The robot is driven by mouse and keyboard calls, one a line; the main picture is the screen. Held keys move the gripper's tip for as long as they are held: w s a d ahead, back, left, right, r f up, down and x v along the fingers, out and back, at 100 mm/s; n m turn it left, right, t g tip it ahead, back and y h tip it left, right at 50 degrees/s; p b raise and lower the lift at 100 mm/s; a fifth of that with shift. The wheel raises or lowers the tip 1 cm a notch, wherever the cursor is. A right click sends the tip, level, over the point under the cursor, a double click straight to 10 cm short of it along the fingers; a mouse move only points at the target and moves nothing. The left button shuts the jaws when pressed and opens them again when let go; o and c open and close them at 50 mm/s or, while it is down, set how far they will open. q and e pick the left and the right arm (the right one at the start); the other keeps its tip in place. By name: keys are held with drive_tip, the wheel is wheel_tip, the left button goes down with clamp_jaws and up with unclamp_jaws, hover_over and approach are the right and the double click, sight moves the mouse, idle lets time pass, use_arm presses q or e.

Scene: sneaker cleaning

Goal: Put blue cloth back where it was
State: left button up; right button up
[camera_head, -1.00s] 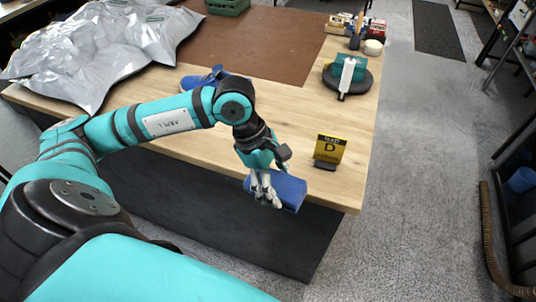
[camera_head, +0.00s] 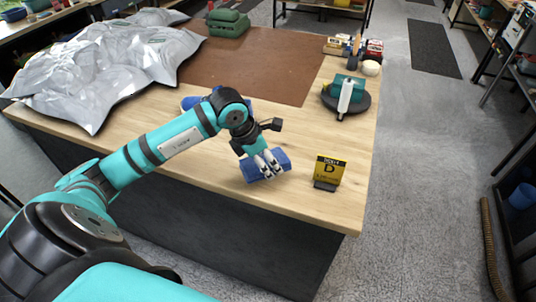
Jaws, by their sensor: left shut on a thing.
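My left gripper (camera_head: 268,164) is shut on the blue cloth (camera_head: 281,158), a folded blue block near the front edge of the wooden table (camera_head: 205,160). The cloth looks to be at or just above the tabletop; I cannot tell whether it touches. The yellow sign marked D (camera_head: 329,170) stands just right of the cloth, apart from it. A blue sneaker (camera_head: 190,103) lies behind my left arm, mostly hidden by it. My right gripper is not in view.
A crumpled silver sheet (camera_head: 100,65) covers the table's left side. A brown mat (camera_head: 265,62) lies at the back middle. A round black stand with a white and teal item (camera_head: 346,96) is at the right. Small boxes (camera_head: 373,49) stand at the back right.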

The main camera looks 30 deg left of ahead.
use_arm(q)
drive_tip(key=w, duration=0.1)
drive_tip(key=w+a, duration=0.1)
drive_tip(key=w, duration=0.1)
drive_tip(key=shift+w+a+f+p, duration=0.15)
drive_tip(key=shift+a+p, duration=0.15)
drive_tip(key=shift+p, duration=0.05)
wheel_tip(320, 180, down, 3)
drive_tip(key=shift+f+p, duration=0.15)
drive_tip(key=shift+p, duration=0.65)
drive_tip(key=shift+f, duration=0.3)
drive_tip(key=o, duration=1.2)
drive_tip(key=shift+r, duration=0.1)
drive_tip(key=shift+o, duration=0.2)
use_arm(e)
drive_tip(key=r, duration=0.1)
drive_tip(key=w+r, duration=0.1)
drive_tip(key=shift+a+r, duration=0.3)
